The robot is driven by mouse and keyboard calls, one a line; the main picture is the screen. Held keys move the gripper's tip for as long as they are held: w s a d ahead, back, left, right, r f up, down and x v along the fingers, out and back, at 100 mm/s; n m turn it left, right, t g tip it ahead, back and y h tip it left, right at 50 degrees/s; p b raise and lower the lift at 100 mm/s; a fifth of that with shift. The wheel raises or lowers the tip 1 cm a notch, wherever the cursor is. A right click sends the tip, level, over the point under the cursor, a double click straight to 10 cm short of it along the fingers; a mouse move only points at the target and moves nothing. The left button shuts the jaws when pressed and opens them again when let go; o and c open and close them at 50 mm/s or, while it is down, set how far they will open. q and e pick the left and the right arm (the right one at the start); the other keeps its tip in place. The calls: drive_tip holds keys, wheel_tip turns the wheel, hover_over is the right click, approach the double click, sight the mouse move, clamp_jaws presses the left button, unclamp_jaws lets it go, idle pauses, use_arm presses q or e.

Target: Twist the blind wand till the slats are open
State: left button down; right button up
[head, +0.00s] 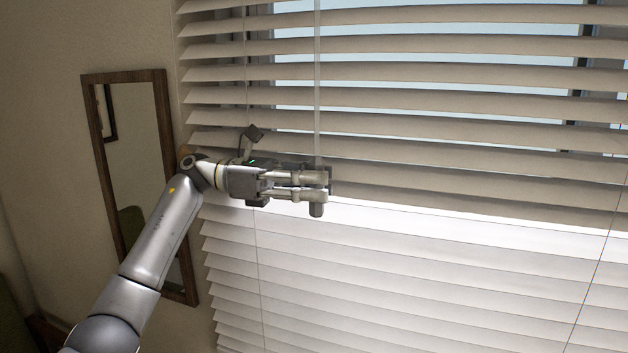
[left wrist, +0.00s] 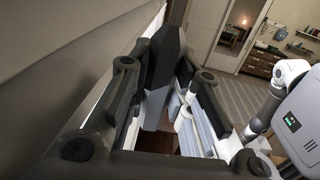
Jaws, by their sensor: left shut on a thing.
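The blind wand (head: 317,80) is a thin pale rod hanging upright in front of the slats in the head view. Its thicker grey lower end (head: 316,210) shows just below my left gripper (head: 322,186). The left gripper reaches in from the left, roughly level, and is shut on the wand near its lower end. The fingers hide part of the wand. The blind's upper slats (head: 430,97) are tilted, with strips of bluish window between them. The lower slats (head: 420,275) look brighter and show no clear view between them. My right gripper is not in view.
A wood-framed mirror (head: 88,115) hangs on the wall left of the blind, behind my left arm. Thin blind cords (head: 256,290) run down the slats. The left wrist view shows a room with a cabinet (left wrist: 262,62) at the far right.

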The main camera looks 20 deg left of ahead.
use_arm(q)
drive_tip(key=shift+m+g+p, duration=0.3)
drive_tip(key=shift+m+g, duration=0.5)
drive_tip(key=shift+g, duration=0.4)
drive_tip(key=c, duration=1.3)
unclamp_jaws()
wheel_tip(320, 180, up, 10)
